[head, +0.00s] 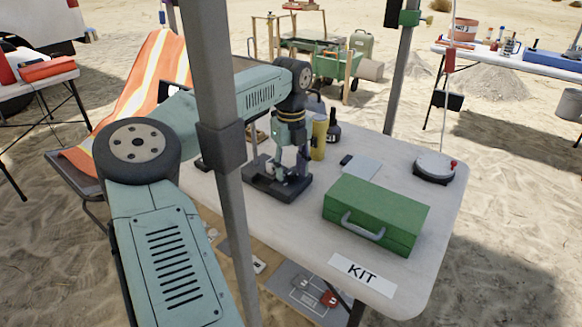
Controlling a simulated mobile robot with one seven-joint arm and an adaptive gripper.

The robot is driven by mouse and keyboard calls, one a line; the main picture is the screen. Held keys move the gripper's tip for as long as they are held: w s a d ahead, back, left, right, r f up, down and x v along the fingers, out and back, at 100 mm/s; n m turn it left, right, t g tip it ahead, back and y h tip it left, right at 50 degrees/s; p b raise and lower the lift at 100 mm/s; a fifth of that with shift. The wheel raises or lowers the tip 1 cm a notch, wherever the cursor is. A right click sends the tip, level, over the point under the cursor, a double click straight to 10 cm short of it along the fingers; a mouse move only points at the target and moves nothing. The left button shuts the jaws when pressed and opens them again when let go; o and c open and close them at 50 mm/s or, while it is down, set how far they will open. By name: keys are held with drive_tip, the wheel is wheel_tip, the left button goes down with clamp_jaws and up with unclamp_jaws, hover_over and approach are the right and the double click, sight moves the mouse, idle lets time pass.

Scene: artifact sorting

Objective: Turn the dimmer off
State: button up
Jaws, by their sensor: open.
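My gripper (284,172) points down over a black device with a flat base (300,188) on the white table (450,200). Its fingers are apart. They are close to the top of the device, and I cannot tell whether they touch it. The fingers cover part of the device, so no knob shows clearly on it. I cannot make out for sure which thing is the dimmer. A round grey-white device (433,166) with a small red knob stands at the table's right end.
A green case (378,210) lies right of my gripper, behind a "KIT" label (362,273). A yellow cylinder (319,138) and a dark bottle (333,130) stand close behind. A grey tent pole (222,130) crosses in front of my arm. A flat grey pad (364,167) lies mid-table.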

sight(292, 172)
wheel_tip(292, 172, up, 8)
drive_tip(key=shift+f, duration=0.25)
drive_tip(key=shift+d, duration=0.1)
idle(0.4)
